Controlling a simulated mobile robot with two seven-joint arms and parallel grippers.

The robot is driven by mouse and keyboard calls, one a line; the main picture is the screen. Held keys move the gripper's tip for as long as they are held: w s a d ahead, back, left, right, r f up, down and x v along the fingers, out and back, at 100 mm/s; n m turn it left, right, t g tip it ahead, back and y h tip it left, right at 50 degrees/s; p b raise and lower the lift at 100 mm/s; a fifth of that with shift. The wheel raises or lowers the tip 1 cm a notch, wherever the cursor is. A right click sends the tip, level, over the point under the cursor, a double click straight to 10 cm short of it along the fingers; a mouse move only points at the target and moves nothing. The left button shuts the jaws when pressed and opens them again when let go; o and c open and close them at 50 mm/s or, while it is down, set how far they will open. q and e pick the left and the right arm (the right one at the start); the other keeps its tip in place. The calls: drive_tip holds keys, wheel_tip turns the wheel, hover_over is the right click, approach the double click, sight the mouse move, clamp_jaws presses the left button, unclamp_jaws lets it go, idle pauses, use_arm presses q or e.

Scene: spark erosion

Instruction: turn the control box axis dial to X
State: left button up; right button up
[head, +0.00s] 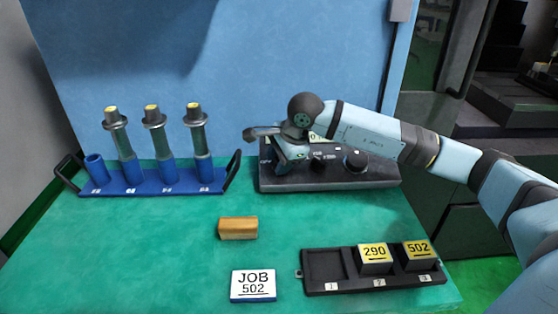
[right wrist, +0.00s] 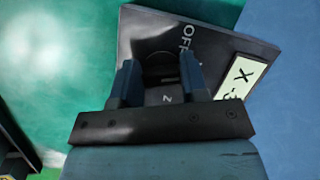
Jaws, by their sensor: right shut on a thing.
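The dark control box (head: 340,181) stands at the back right of the green table. My right gripper (head: 279,158) is over its left end and hides the dial there in the head view. In the right wrist view, the two fingers (right wrist: 160,82) are shut on a dark dial (right wrist: 160,72) with a short pale mark. OFF is printed on the box by the fingers, and a letter like Z shows between them. I cannot tell which letter the mark points to. A pale display (right wrist: 243,78) beside it shows an X. My left gripper is not in view.
Two other knobs, a small one (head: 318,161) and a larger one (head: 356,161), sit right of my gripper. A blue rack (head: 135,186) with tall holders stands left. A wooden block (head: 238,228), JOB 502 card (head: 253,286) and black tray (head: 325,268) lie in front.

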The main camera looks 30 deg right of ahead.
drive_tip(key=o, duration=0.9)
drive_tip(key=p+v, duration=0.1)
drive_tip(key=v, duration=1.3)
drive_tip(key=shift+f, duration=0.1)
